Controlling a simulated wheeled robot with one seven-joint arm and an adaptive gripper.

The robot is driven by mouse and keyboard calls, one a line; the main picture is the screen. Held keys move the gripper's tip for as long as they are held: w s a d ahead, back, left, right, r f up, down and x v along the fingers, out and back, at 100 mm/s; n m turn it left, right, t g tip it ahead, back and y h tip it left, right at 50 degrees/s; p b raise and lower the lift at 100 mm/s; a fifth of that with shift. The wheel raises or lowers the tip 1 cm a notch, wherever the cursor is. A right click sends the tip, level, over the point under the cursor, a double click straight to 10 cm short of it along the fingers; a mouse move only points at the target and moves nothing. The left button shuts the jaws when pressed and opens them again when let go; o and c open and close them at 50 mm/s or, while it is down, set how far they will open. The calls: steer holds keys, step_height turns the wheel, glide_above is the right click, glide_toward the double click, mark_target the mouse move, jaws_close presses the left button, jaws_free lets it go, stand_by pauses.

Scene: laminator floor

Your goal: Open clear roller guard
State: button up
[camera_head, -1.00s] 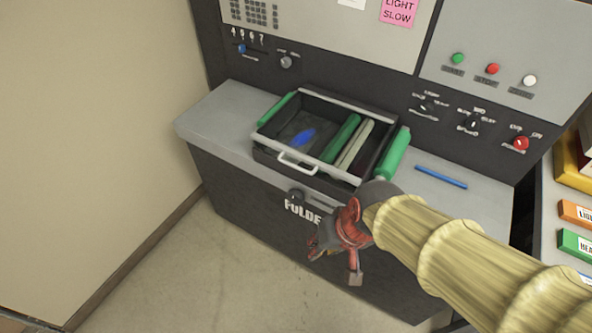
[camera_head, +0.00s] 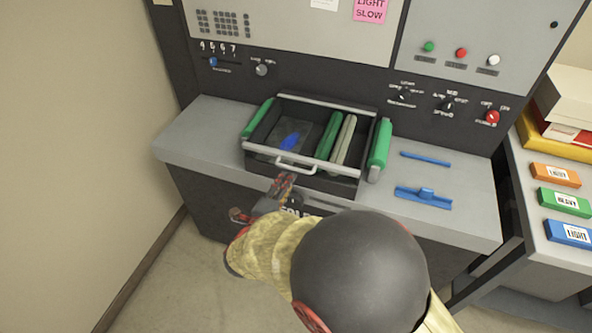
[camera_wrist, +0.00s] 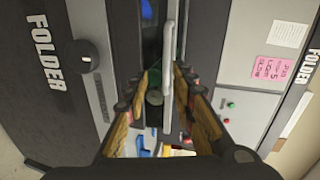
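The clear roller guard (camera_head: 287,139) lies over the roller tray in the machine's top, apparently closed. Its white handle (camera_head: 296,168) is on the front edge; in the wrist view the handle (camera_wrist: 168,65) runs upright between the fingers. Green and pale rollers (camera_head: 328,135) and a blue item (camera_head: 289,141) show under or within the guard. My gripper (camera_head: 283,184) is just in front of and below the handle, fingers toward it. In the wrist view my gripper (camera_wrist: 166,78) is open, a finger on each side of the handle. I cannot tell whether they touch it.
A blue tool (camera_head: 423,197) and a thin blue bar (camera_head: 426,159) lie on the grey top at right. A black knob (camera_wrist: 83,57) is on the front panel near the handle. Labelled boxes (camera_head: 565,202) stand on the right shelf. A wall borders the left.

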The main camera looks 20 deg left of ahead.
mark_target(297, 169)
steer(key=shift+m, duration=0.3)
steer(key=shift+d+r+b+x, duration=0.15)
steer(key=shift+b+x, duration=0.1)
steer(key=shift+x, duration=1.05)
steer(key=shift+r+b+x, duration=0.15)
steer(key=shift+b+x, duration=0.1)
steer(key=shift+x, duration=1.05)
steer(key=shift+d+r+b+x, duration=0.1)
steer(key=shift+r+b+x, duration=0.15)
steer(key=shift+x, duration=1.05)
steer(key=shift+w, duration=0.1)
steer(key=shift+c, duration=0.8)
jaws_close()
steer(key=shift+f, duration=0.1)
